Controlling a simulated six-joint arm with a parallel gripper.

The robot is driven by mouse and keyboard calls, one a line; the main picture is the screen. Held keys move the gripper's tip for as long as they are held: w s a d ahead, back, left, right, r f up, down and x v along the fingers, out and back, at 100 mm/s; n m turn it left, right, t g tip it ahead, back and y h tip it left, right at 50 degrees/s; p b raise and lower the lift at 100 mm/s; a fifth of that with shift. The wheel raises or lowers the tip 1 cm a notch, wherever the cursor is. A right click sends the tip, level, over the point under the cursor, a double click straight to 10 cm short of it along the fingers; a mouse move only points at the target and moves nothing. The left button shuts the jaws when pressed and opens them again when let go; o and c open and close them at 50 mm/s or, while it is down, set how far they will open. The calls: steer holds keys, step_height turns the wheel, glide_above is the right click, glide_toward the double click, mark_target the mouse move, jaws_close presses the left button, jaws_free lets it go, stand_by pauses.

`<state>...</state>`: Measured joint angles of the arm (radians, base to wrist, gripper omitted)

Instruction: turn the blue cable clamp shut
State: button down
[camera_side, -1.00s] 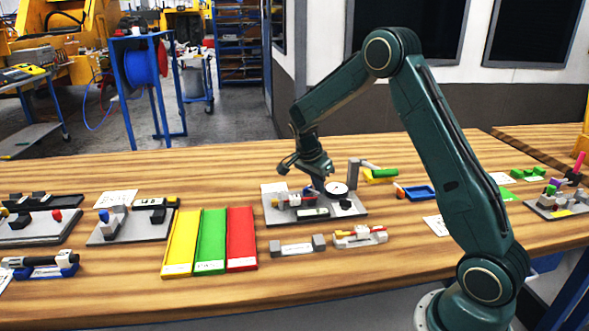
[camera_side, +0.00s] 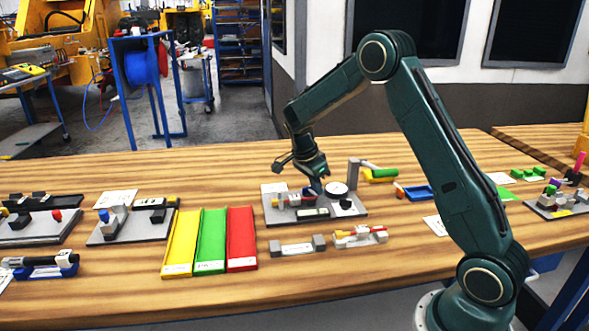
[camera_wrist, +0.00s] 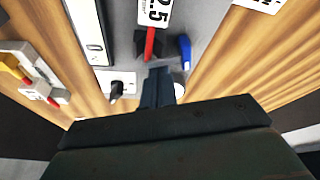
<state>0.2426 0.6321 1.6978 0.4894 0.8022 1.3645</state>
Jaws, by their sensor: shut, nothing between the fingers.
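A blue lever (camera_wrist: 185,50), which I take to be the blue cable clamp's handle, stands on the grey plate (camera_wrist: 205,12) in the wrist view. A red lever (camera_wrist: 150,43) with a dark base is just left of it. My gripper (camera_wrist: 158,72) is shut and empty, its fingertips close below the two levers in the picture. I cannot tell whether they touch the blue lever. In the side view my gripper (camera_side: 317,190) is low over the same plate (camera_side: 276,217), beside the white dial (camera_side: 337,187). The clamp's lower part is unclear.
A black knob (camera_wrist: 116,88) stands on the plate in the wrist view. Yellow (camera_side: 181,243), green (camera_side: 210,241) and red (camera_side: 241,238) trays lie left.

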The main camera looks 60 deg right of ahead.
steer(key=shift+r, duration=0.1)
steer(key=v, duration=1.3)
steer(key=shift+r, duration=0.3)
steer(key=c, duration=1.4)
jaws_free()
steer(key=shift+w, duration=0.1)
steer(key=o, duration=0.4)
steer(key=shift+w+n, duration=0.1)
steer(key=shift+n, duration=0.4)
steer(key=shift+c, duration=0.2)
steer(key=n+t+y, duration=0.1)
steer(key=n+y, duration=0.3)
steer(key=n, duration=1.3)
glide_above(304, 188)
steer(key=d, duration=0.1)
steer(key=shift+d+r, duration=0.15)
steer(key=shift+r, duration=0.05)
steer(key=shift+f, duration=0.1)
step_height(304, 188, down, 14)
steer(key=shift+r, duration=0.15)
